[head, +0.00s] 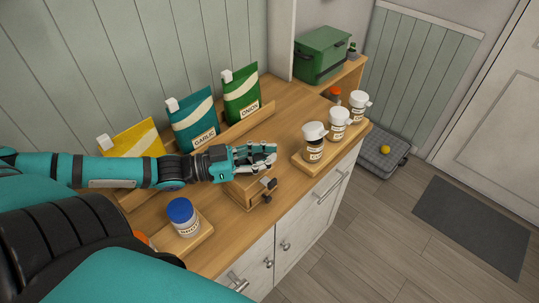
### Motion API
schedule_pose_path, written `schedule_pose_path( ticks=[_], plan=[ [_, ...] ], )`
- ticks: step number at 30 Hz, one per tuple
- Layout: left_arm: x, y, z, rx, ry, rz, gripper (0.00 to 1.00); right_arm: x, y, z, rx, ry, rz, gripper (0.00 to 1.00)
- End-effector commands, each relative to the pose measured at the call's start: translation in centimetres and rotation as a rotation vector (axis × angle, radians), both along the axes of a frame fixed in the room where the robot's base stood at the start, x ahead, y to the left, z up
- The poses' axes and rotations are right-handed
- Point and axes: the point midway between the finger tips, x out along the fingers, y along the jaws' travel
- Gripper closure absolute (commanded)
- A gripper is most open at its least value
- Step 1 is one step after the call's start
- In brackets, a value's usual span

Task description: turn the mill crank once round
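The mill (241,191) is a small wooden box near the front edge of the wooden counter. Its dark crank (267,187) sits on the right side, facing the counter edge. My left gripper (272,155) reaches in from the left, in front of the back rack and just above and behind the mill in the picture. It hides the mill's top and rear. Its pale fingers point right and appear apart from the crank. I cannot tell how far they are spread. My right gripper is out of view.
Yellow, teal (191,124) and green (241,97) pouches stand in a wooden rack behind my arm. A blue-lidded jar (183,215) stands left of the mill. Three white-capped jars (338,124) stand on a board at right. A green box (321,55) is farther back.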

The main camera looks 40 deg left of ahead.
Motion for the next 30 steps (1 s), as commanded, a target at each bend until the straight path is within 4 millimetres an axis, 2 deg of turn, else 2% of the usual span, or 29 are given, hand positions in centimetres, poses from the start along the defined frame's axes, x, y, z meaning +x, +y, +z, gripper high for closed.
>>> schedule_pose_path(
  ticks=[2, 3, 13, 19, 22, 30],
  plan=[
    [0.56, 0.50, 0.55, 0.000, -0.014, 0.012, 1.00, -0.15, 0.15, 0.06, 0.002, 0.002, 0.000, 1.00],
    [0.57, 0.51, 0.55, 0.000, -0.014, 0.012, 0.92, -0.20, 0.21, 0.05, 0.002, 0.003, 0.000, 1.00],
    [0.41, 0.38, 0.33, 0.003, -0.009, 0.009, 0.49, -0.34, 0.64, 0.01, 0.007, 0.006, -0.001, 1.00],
    [0.30, 0.27, 0.24, 0.002, -0.007, 0.007, 0.49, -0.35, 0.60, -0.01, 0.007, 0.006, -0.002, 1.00],
    [0.26, 0.24, 0.21, 0.002, -0.006, 0.006, 0.49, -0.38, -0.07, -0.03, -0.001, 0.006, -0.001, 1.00],
    [-0.22, 0.59, 0.06, 0.002, -0.003, 0.006, 0.49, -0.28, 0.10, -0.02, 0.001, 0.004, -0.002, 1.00]
  ],
)
